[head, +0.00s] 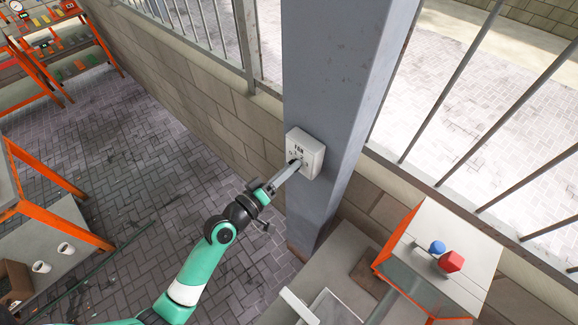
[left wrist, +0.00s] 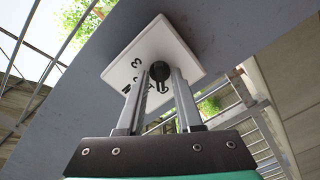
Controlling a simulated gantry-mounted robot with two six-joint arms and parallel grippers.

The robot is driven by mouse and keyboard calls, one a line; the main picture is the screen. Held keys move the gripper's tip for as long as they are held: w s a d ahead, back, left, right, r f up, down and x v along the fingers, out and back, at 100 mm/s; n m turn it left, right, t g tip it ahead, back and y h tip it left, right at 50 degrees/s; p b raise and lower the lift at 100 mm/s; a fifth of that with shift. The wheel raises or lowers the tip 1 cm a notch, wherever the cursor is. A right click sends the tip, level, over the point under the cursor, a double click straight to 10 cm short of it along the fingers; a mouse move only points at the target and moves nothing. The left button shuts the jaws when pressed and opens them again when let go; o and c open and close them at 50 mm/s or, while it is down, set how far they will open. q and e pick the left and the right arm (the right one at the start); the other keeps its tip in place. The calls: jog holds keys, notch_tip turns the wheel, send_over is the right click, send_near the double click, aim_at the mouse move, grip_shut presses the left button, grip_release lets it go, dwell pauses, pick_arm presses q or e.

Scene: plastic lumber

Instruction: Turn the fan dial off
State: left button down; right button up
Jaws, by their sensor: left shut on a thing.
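The white fan switch box (head: 312,148), marked "FAN", is mounted on a grey column (head: 330,70) in the middle of the head view. In the left wrist view the box (left wrist: 190,45) has printed numbers and a round black dial (left wrist: 160,71) at its centre. My left gripper (head: 293,166) reaches up to the face of the box. In the left wrist view its two fingers (left wrist: 160,85) stand on either side of the dial and are shut on it. The dial's pointer setting cannot be made out. My right gripper is not in view.
A low block wall (head: 215,110) with metal bars runs behind the column. Orange shelves (head: 60,45) stand at far left. The paved floor between is clear.

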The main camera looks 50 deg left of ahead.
pick_arm(q)
jog(key=shift+r+n, duration=0.1)
jog(key=shift+n, duration=0.5)
jog(key=c, duration=0.9)
grip_release()
jog(key=s+b, duration=0.1)
jog(key=s, duration=0.6)
jog(key=s+b, duration=0.1)
jog(key=s, duration=0.3)
jog(key=shift+s+d+b, duration=0.35)
jog(key=shift+d, duration=0.05)
